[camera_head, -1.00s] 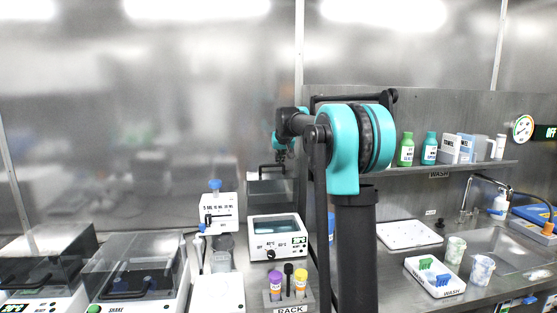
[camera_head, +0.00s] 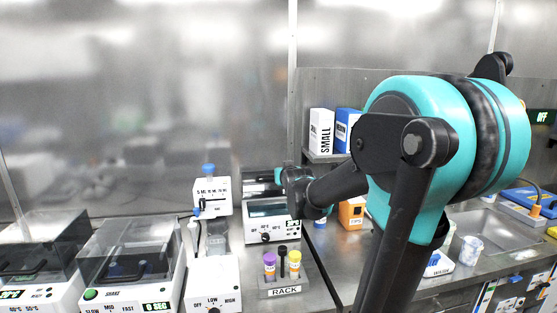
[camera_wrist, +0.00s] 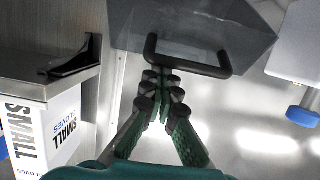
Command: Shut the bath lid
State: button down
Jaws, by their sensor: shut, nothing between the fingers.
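The bath (camera_head: 268,229) is a white box with a dial and display, at the back middle of the bench in the head view. Its clear grey lid (camera_head: 258,188) stands raised at the back. In the wrist view the lid (camera_wrist: 205,22) fills the top middle, with its black U-shaped handle (camera_wrist: 192,70) toward me. My gripper (camera_wrist: 162,82) is shut and empty, its tips overlapping the handle's loop in the picture. I cannot tell whether they touch it. In the head view my arm hides the gripper tips and the bath's right side.
A rack (camera_head: 283,288) with several capped tubes stands in front of the bath. A white device with a blue knob (camera_head: 210,195) is close on its left. A shelf (camera_wrist: 30,88) carries a small gloves box (camera_wrist: 45,130). A shaker (camera_head: 130,262) stands farther left.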

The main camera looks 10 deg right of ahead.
jog(key=s+f, duration=0.7)
jog(key=f, duration=0.3)
jog(key=shift+f, duration=0.35)
jog(key=shift+r, duration=0.1)
